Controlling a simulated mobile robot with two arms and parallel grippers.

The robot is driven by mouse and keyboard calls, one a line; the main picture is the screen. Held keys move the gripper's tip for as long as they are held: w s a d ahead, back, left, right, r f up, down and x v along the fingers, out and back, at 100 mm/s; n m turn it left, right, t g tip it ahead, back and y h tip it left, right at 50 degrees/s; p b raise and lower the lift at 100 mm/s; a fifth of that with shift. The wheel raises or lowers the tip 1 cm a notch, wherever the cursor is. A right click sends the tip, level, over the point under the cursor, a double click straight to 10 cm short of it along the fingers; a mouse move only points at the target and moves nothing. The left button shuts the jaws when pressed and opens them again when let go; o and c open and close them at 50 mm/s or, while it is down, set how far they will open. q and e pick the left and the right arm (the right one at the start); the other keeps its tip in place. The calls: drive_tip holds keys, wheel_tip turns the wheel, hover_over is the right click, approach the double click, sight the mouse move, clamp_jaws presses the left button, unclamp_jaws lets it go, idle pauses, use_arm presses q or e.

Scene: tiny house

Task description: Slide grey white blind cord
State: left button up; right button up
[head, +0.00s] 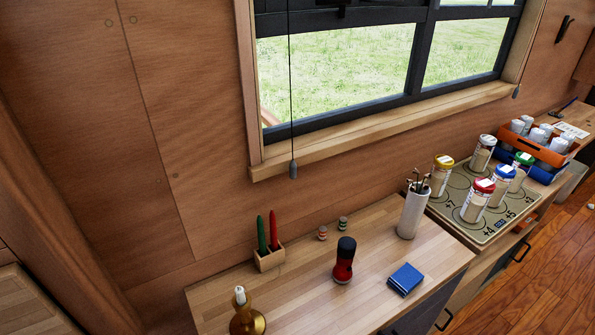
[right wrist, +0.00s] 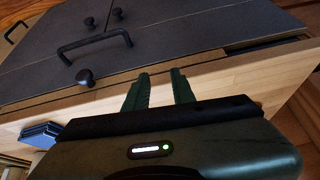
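A thin dark blind cord (head: 290,85) hangs straight down in front of the left part of the window in the head view. A small grey pull (head: 293,170) is at its lower end, just below the window sill. A second small grey pull (head: 516,91) hangs at the window's right end; its cord is hard to see. My right gripper (right wrist: 160,76) shows only in the right wrist view. Its two dark fingers are apart with nothing between them, over a wooden counter edge and away from any cord. My left gripper is not in view.
The wooden counter (head: 315,285) below the window holds a candle box (head: 269,258), a red-black shaker (head: 344,262), a blue box (head: 406,279), and a white utensil holder (head: 413,212). Several jars stand on a board (head: 471,235) to the right. A dark handle (right wrist: 95,45) is near my right gripper.

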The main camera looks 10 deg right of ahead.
drive_tip(key=w+a+r+n+t+y, duration=0.1)
drive_tip(key=w+a+r+t+y, duration=0.15)
drive_tip(key=w+r, duration=0.5)
drive_tip(key=w+a+r+n+t+y, duration=0.1)
drive_tip(key=w+r+t+y, duration=0.15)
drive_tip(key=w+r, duration=0.5)
drive_tip(key=n+t+y, duration=0.1)
drive_tip(key=t+y, duration=0.1)
drive_tip(key=t, duration=0.4)
approach(295, 170)
drive_tip(key=w, duration=0.2)
drive_tip(key=p+x, duration=0.2)
drive_tip(key=x, duration=0.5)
drive_tip(key=shift+a+p, duration=0.35)
drive_tip(key=shift+a, duration=0.15)
clamp_jaws()
